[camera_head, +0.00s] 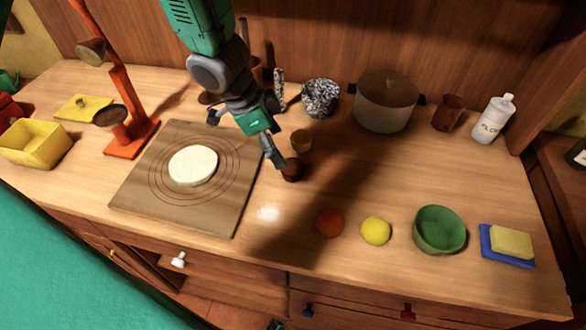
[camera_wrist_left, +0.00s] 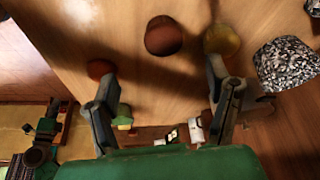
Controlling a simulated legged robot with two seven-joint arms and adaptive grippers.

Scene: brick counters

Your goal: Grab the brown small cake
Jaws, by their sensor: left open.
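The brown small cake (camera_head: 292,170) sits on the wooden counter, right of the cutting board, as a dark round lump. In the left wrist view the cake (camera_wrist_left: 163,35) lies ahead of the gap between my fingers, apart from both. My left gripper (camera_head: 277,131) reaches down from the top and is open and empty; one finger overlaps the cake's edge in the head view. The fingers also show spread in the left wrist view (camera_wrist_left: 160,72).
A speckled pot (camera_head: 320,98) and a large pot (camera_head: 386,102) are behind. An orange ball (camera_head: 329,222), yellow ball (camera_head: 375,231) and green bowl (camera_head: 439,230) line the front. White dough (camera_head: 193,166) lies on the board (camera_head: 150,201).

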